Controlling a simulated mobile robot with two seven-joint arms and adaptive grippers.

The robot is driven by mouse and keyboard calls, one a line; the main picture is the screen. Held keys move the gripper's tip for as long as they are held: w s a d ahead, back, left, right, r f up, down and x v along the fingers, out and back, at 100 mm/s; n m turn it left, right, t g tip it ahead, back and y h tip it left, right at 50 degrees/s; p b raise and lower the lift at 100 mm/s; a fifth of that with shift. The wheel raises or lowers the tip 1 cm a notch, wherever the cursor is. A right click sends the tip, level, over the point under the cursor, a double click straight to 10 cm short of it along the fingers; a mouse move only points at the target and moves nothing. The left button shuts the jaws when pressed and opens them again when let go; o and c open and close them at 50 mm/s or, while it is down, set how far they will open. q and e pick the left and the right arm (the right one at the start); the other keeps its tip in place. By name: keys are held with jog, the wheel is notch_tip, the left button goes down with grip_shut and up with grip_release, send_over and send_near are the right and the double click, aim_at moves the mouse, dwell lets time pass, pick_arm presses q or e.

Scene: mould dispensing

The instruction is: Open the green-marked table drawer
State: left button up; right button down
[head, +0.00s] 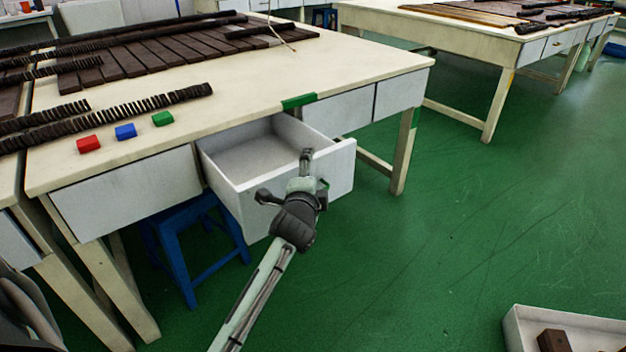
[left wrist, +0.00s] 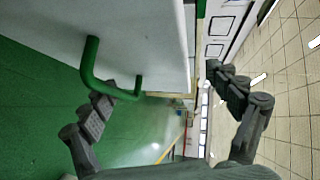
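The white table drawer (head: 232,180) below the green mark (head: 299,101) stands pulled well out, its inside bare. Its green handle (left wrist: 96,72) shows on the front panel in the left wrist view, and a small part shows in the head view (head: 324,185). My left gripper (head: 285,177) is at the drawer front with its fingers spread. In the left wrist view (left wrist: 163,80), one fingertip is at the handle's end and the other is beyond the panel's edge. Whether they touch is unclear. My right gripper is not in view.
Red (head: 88,144), blue (head: 125,131) and green (head: 163,118) blocks lie on the tabletop (head: 240,90). A blue stool (head: 202,240) stands beneath. A white box (head: 570,328) is on the floor at lower right. The green floor (head: 460,210) right of the drawer is clear.

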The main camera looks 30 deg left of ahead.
pick_arm(q)
jog(key=shift+a+r, duration=0.2)
jog(key=shift+r, duration=0.6)
jog(key=shift+c, duration=0.7)
jog(key=shift+s+d+r, duration=0.1)
jog(key=shift+s, duration=0.05)
jog(key=shift+c, duration=1.1)
jog(key=shift+s+d+p, duration=0.35)
jog(key=shift+s+p, duration=0.15)
jog(key=shift+s, duration=0.2)
jog(key=shift+s+d+r, duration=0.15)
jog(key=shift+s, duration=0.45)
jog(key=shift+c, duration=0.7)
jog(key=shift+s+d+p, duration=0.25)
jog(key=shift+s+p, duration=0.15)
jog(key=shift+s, duration=0.1)
jog(key=shift+c, duration=0.3)
jog(key=shift+v, duration=1)
jog(key=c, duration=0.3)
jog(key=shift+s+d, duration=0.35)
jog(key=shift+s, duration=0.4)
jog(key=shift+s+d, duration=0.4)
jog(key=shift+s, duration=0.35)
